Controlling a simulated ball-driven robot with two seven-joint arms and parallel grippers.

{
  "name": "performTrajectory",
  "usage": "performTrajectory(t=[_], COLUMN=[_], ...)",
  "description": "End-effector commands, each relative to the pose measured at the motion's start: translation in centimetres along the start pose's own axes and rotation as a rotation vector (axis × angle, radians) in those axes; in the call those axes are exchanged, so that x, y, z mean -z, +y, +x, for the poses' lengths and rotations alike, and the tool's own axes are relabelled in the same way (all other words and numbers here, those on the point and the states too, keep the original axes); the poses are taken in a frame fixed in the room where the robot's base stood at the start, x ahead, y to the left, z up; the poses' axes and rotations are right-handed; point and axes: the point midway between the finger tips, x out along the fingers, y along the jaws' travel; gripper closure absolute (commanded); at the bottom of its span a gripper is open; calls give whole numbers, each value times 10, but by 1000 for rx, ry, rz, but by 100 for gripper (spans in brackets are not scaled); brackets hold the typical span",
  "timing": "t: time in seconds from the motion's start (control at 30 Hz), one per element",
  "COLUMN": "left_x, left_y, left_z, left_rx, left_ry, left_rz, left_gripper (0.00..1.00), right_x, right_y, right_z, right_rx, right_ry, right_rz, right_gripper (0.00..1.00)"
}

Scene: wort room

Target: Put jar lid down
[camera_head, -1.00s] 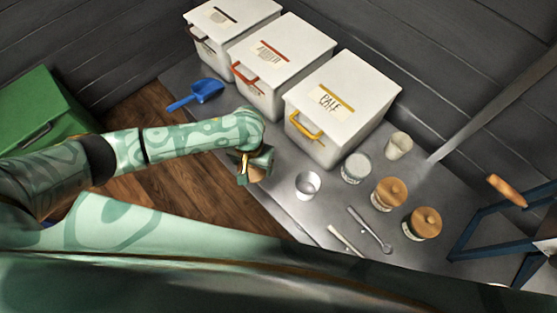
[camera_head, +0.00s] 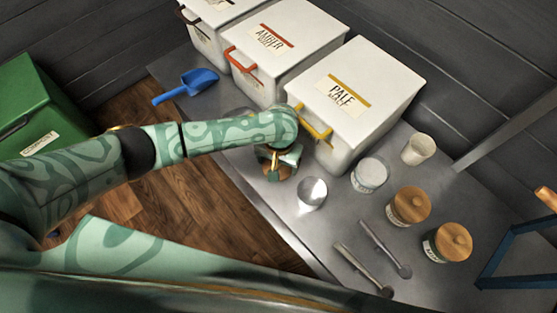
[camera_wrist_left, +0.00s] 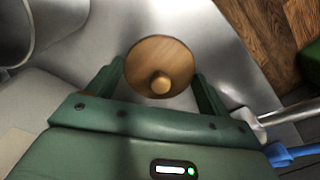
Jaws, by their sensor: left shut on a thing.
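My left gripper (camera_head: 279,165) is shut on a round wooden jar lid with a knob. In the left wrist view the lid (camera_wrist_left: 160,55) sits between the two fingers (camera_wrist_left: 160,78), its knob facing the camera. In the head view the lid is mostly hidden by the gripper. It is over the steel counter (camera_head: 235,98), near its front edge, left of a metal cup (camera_head: 312,193). I cannot tell whether the lid touches the counter. A jar without a wooden lid (camera_head: 370,175) stands further right. My right gripper is not in view.
White malt bins (camera_head: 352,100) line the back. Two wooden-lidded jars (camera_head: 408,206) (camera_head: 447,243), a pale cup (camera_head: 418,149) and two utensils (camera_head: 385,248) are to the right. A blue frame (camera_head: 520,250) stands far right.

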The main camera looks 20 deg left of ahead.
Motion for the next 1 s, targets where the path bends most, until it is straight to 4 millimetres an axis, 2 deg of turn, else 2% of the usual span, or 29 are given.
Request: performTrajectory(t=[0.27, 0.3, 0.37, 0.67, 0.77, 1.0], left_x=[0, 0, 0, 0, 1, 1], left_y=[0, 0, 0, -1, 0, 0], left_z=[0, 1, 0, -4, -24, -85], left_rx=[1, 1, 0, 1, 1, 0], left_ry=[1, 1, 2, 3, 8, 10], left_rz=[-1, -2, -1, 0, -1, -1], left_gripper=[42, 18, 1, 0, 0, 0], right_x=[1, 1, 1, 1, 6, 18], right_y=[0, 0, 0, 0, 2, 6], right_z=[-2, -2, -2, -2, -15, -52], right_rx=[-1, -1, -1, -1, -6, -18], right_ry=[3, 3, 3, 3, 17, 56], right_rz=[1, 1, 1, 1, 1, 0], right_gripper=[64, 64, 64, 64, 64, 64])
